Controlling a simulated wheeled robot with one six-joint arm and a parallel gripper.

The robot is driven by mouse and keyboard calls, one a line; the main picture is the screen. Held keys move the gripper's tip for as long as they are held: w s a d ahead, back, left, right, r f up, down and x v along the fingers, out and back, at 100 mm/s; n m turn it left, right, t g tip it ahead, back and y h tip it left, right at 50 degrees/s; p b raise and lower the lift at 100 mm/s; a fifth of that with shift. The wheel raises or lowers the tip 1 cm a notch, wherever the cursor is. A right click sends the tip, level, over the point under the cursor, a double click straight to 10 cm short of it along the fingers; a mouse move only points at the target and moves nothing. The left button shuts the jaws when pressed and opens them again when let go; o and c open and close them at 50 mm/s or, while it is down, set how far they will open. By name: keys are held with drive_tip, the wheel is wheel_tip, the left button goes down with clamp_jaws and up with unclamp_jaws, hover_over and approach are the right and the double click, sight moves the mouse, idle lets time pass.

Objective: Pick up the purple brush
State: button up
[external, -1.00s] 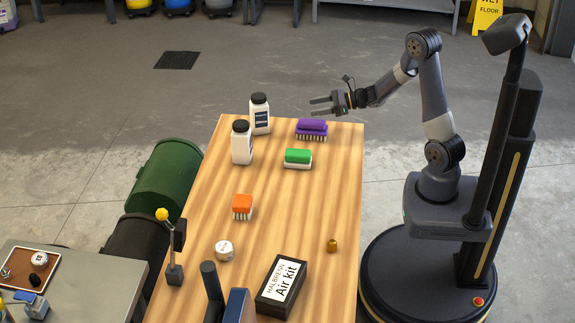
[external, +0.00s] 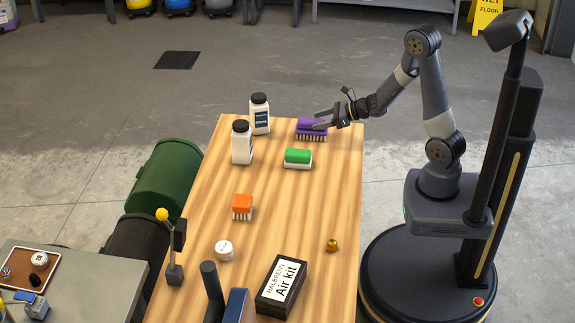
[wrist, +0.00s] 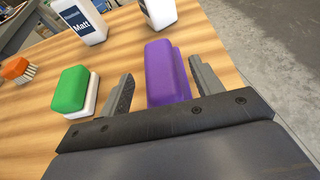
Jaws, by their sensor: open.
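The purple brush (external: 305,133) lies bristles down near the far right corner of the wooden table (external: 300,210). My gripper (external: 326,119) is at its right end, low over the table, and partly covers it in the external view. In the wrist view the purple brush (wrist: 166,72) lies between the two fingers of my gripper (wrist: 160,88), which are open with one on each side. I cannot tell whether either finger touches it. Its near end is hidden behind the gripper body.
A green brush (external: 298,157) lies just nearer, close to the left finger in the wrist view. Two white bottles (external: 242,143) (external: 260,114) stand to the left. An orange brush (external: 242,206), a white round item (external: 224,250), a small brass piece (external: 332,245) and an Air kit box (external: 281,283) are farther forward.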

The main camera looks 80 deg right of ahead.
sight(316, 123)
drive_tip(key=shift+x, duration=1.9)
drive_tip(key=shift+s+f, duration=0.1)
drive_tip(key=shift+c, duration=0.4)
drive_tip(key=c, duration=1)
